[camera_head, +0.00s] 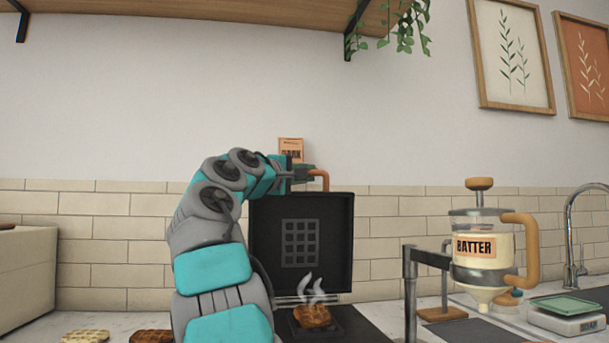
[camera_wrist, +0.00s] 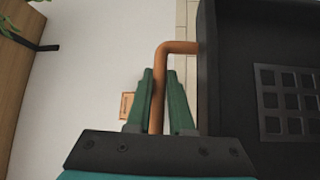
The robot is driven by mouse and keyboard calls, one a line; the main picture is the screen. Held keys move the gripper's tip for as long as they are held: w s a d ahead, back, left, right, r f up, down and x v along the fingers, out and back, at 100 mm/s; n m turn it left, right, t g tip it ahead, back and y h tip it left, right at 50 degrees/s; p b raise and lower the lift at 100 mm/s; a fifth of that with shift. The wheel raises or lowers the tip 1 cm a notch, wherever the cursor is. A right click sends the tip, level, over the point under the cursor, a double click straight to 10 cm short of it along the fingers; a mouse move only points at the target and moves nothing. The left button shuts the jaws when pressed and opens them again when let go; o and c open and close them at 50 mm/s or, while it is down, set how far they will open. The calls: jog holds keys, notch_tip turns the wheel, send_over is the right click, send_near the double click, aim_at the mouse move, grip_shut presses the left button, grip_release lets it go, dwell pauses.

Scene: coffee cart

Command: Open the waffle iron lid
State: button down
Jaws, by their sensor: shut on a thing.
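The waffle iron's black lid (camera_head: 340,240) stands upright, with its inner waffle grid facing me. Its copper-coloured handle (camera_head: 322,176) sticks out at the top. My gripper (camera_head: 306,174) is at the handle. In the wrist view, the green fingers of my gripper (camera_wrist: 159,95) are shut on the handle (camera_wrist: 180,47), one on each side, and the lid (camera_wrist: 225,90) is to the right. A brown waffle (camera_head: 312,316) with steam above it lies on the dark lower plate (camera_head: 335,328). My arm hides the left part of the iron.
A batter dispenser (camera_head: 482,262) on a stand is to the right, with a small scale (camera_head: 568,314) and a tap (camera_head: 571,230) beyond it. Waffles (camera_head: 85,337) lie on the counter at left. A wooden shelf (camera_head: 240,12) with a hanging plant is above.

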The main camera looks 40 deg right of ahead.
jog(key=shift+r, duration=0.15)
jog(key=c, duration=0.8)
grip_release()
jog(key=b+v, duration=0.1)
jog(key=v, duration=0.7)
jog(key=shift+b, duration=0.3)
